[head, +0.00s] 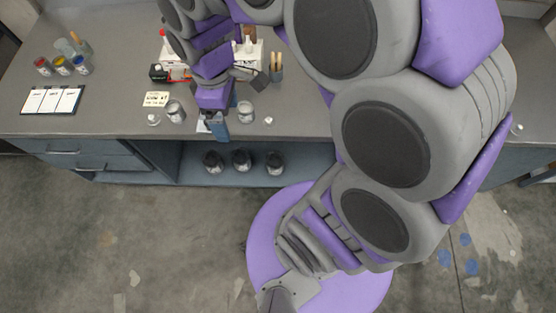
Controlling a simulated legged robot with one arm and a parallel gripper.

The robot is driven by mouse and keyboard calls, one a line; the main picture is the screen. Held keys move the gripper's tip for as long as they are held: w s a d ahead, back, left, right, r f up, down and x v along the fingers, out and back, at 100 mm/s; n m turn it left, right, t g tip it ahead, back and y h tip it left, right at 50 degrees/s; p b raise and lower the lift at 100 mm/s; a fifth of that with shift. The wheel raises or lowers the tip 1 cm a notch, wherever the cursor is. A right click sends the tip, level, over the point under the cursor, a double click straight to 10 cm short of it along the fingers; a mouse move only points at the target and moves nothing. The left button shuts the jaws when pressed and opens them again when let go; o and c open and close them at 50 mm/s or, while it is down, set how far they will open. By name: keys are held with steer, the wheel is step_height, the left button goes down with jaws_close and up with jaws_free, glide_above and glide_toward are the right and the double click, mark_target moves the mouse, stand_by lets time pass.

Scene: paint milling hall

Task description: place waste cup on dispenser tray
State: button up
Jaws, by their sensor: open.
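Two small pale metallic cups stand near the front of the bench, a left cup (175,112) and a right cup (245,111). I cannot tell which is the waste cup. My gripper (217,126) points down between them, close to the bench's front edge. It is open, and I see nothing held in it. A white and red device (180,71) behind my wrist may be the dispenser. My arm hides much of it, and I cannot make out its tray.
The grey bench (110,105) carries paint pots (62,66), a chart board (53,100) and a small sign (156,99). Brushes (276,66) stand behind the right cup. Dark bottles (242,160) sit on the shelf below. The bench's front left is mostly clear.

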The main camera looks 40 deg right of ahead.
steer(key=s+d+m, duration=0.2)
steer(key=s+m, duration=0.8)
steer(key=s, duration=0.6)
steer(key=shift+d+r+g, duration=0.15)
steer(key=shift+d+g, duration=0.05)
steer(key=shift+g, duration=0.2)
steer(key=shift+d+f+b, duration=0.3)
steer(key=shift+a, duration=0.2)
steer(key=shift+d, duration=0.1)
